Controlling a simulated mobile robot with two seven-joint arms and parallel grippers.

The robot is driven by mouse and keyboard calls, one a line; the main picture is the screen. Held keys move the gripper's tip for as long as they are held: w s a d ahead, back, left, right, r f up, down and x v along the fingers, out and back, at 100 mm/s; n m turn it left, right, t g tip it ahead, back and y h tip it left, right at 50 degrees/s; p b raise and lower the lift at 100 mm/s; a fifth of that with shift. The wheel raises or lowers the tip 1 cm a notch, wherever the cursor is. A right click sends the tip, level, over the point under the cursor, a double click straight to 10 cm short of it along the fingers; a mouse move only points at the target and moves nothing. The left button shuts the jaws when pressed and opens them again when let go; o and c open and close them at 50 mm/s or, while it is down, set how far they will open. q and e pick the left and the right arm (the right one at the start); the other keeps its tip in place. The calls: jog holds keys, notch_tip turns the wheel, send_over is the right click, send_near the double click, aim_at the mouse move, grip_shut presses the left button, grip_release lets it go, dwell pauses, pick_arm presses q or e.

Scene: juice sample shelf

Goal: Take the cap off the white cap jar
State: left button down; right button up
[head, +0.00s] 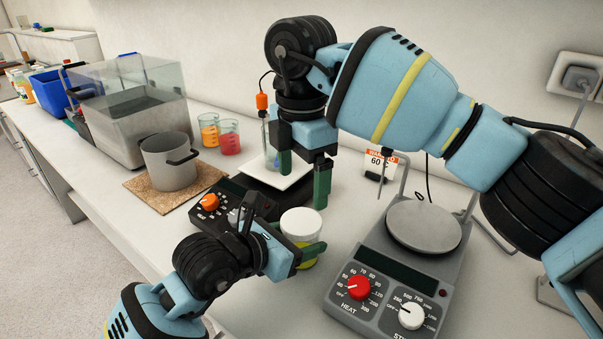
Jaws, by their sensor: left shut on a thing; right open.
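The white cap jar (306,264) stands upright on the bench near the middle of the view, with yellow contents showing low down. Its white cap (301,221) sits on top. My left gripper (303,250) reaches in from the lower left and is shut on the jar's body below the cap. My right gripper (304,183) is open and empty above and behind the jar, its green fingers pointing down. It looks apart from the cap. The jar's lower left side is hidden by my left gripper.
A grey pot (168,168), red and orange beakers (229,142), a clear tank (135,100) and a blue bin (50,92) stand to the left.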

aim_at(302, 221)
jog(key=shift+f, duration=0.15)
jog(key=shift+f, duration=3.9)
jog(key=c, duration=1.1)
jog(key=n, duration=1)
jog(key=o, duration=1.1)
